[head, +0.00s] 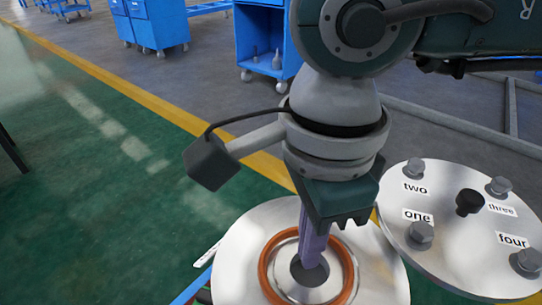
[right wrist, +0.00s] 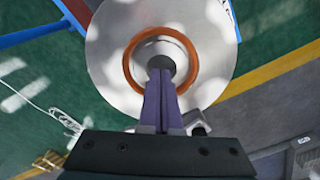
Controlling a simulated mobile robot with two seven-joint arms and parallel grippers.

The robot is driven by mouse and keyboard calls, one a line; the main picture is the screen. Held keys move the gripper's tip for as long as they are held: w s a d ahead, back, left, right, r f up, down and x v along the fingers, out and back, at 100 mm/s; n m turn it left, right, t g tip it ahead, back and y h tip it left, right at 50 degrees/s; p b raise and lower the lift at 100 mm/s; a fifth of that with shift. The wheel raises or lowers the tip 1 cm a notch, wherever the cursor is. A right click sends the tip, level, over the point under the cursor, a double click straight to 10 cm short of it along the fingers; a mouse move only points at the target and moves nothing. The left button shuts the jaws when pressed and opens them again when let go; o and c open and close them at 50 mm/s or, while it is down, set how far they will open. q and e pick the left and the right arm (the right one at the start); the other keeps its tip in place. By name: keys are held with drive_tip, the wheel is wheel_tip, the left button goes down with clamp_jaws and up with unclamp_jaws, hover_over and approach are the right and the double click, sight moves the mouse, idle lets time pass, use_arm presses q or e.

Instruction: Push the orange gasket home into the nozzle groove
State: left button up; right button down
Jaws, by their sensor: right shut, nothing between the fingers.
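The orange gasket (head: 267,272) lies as a ring around the nozzle opening on the round metal flange (head: 235,250). It also shows in the right wrist view (right wrist: 191,54), where it looks roughly centred around the nozzle (right wrist: 158,48). I cannot tell how deep it sits in the groove. My right gripper (head: 312,262) is shut and empty, its purple fingers pointing down over the nozzle, inside the ring in the picture. The fingertips also show in the right wrist view (right wrist: 160,75). Contact with the gasket cannot be made out. My left gripper is out of view.
A round metal cover (head: 450,250) with several bolts, labels one to four and a black knob (head: 469,202) stands right of the flange. Blue carts (head: 262,40) stand at the back. Green floor to the left is mostly clear.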

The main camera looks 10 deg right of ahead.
wheel_tip(320, 180, up, 10)
drive_tip(key=p, duration=0.2)
drive_tip(key=shift+r+p, duration=0.2)
drive_tip(key=shift+p, duration=0.15)
